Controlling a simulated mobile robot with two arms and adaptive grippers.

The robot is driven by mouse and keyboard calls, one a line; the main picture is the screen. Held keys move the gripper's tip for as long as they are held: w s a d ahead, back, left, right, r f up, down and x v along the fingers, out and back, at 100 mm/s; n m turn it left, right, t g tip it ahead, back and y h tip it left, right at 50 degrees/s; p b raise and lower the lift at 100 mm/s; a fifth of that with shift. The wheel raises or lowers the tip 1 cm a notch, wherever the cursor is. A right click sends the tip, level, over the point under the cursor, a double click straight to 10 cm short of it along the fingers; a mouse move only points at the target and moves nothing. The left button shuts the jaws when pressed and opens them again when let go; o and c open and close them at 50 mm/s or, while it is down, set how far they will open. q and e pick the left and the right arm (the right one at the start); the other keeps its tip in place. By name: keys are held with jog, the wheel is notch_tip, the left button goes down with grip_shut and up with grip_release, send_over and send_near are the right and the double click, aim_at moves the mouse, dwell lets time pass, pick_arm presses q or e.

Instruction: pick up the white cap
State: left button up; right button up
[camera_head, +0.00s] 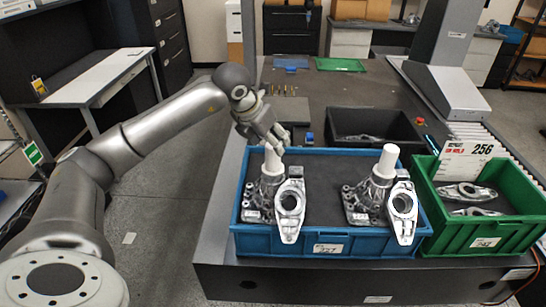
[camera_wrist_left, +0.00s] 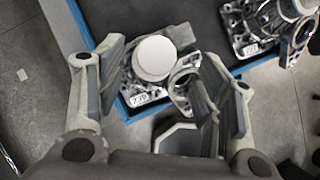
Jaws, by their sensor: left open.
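A white cap (camera_head: 272,160) sits on top of the left metal casting (camera_head: 268,190) in the blue bin (camera_head: 280,243). A second white cylinder (camera_head: 388,160) stands on the right casting (camera_head: 372,193) in the same bin. My left gripper (camera_head: 271,138) is at the top of the left cap and partly hides it. In the left wrist view, the round white top of this cap (camera_wrist_left: 154,57) shows between the spread fingers of the left gripper (camera_wrist_left: 157,68), with gaps on both sides. My right gripper is not in view.
Flat metal arms (camera_head: 290,222) lean at the bin's front rim. A green bin (camera_head: 485,237) with metal parts and a 256 sign stands at the right. A black bin (camera_head: 375,120) sits behind. A grey upright (camera_head: 440,60) stands at the back right.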

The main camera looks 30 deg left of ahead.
aim_at(273, 159)
pick_arm(q)
jog(key=p+x, duration=0.1)
jog(key=x, duration=0.1)
jog(key=p+x, duration=0.1)
jog(key=x, duration=0.1)
jog(key=shift+w+a+f, duration=0.1)
jog(key=shift+w+a, duration=0.1)
jog(key=shift+a, duration=0.05)
jog(key=shift+w+f, duration=0.1)
jog(key=shift+f, duration=0.1)
jog(key=c, duration=0.9)
jog(key=shift+r, duration=0.1)
jog(key=shift+c, duration=0.2)
